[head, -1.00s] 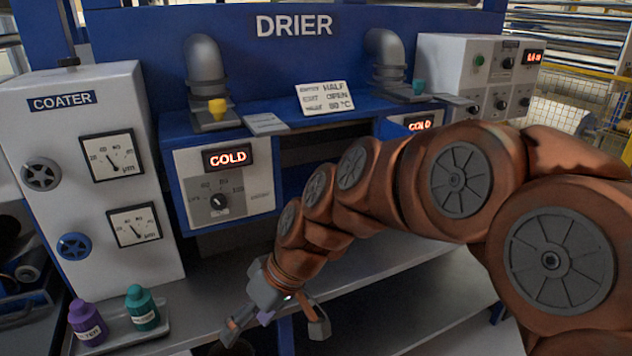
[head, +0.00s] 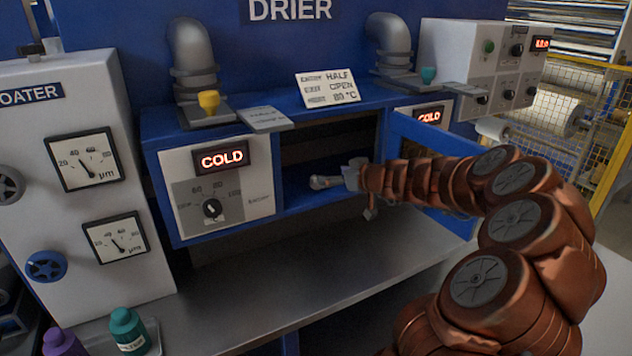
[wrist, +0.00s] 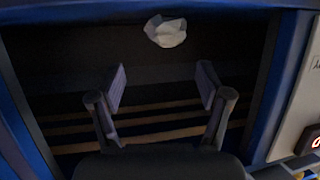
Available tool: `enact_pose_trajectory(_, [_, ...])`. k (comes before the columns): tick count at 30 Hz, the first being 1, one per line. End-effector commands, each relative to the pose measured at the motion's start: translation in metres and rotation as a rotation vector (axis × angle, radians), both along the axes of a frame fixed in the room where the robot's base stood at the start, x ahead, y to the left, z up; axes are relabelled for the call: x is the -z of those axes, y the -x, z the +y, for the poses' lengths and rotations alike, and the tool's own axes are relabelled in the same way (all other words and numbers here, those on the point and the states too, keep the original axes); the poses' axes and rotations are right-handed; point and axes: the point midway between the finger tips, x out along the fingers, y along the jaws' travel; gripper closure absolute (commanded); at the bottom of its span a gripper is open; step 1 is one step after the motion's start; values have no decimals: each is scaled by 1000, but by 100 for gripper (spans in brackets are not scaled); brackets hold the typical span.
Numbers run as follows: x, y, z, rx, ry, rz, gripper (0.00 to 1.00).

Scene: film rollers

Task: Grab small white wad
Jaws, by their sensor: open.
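The small white wad (wrist: 166,31) shows in the wrist view as a crumpled pale lump inside the dark drier compartment (wrist: 60,60). It lies near the top of that picture, beyond my fingertips and roughly centred between them. My gripper (wrist: 162,85) has its two fingers spread apart with nothing between them. In the head view my gripper (head: 343,194) is at the mouth of the drier's open compartment (head: 300,150). I cannot make out the wad in the head view.
The blue compartment frame (wrist: 262,95) stands close on the right in the wrist view. In the head view an open blue door (head: 440,160) is behind my arm. A control panel reading COLD (head: 222,190) is left of the opening. A grey counter (head: 300,275) lies below.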

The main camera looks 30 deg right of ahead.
Motion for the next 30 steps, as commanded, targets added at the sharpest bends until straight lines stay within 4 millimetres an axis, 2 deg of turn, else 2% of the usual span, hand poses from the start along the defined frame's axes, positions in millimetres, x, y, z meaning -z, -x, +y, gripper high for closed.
enact_pose_trajectory(8, [6, -21, 7, -5, -2, 1, 23])
enact_pose_trajectory(18, [20, -56, 16, -5, 2, 1, 23])
enact_pose_trajectory(29, [23, -61, 17, -4, 1, 1, 23])
enact_pose_trajectory(30, [23, -61, 17, -5, 0, 1, 27])
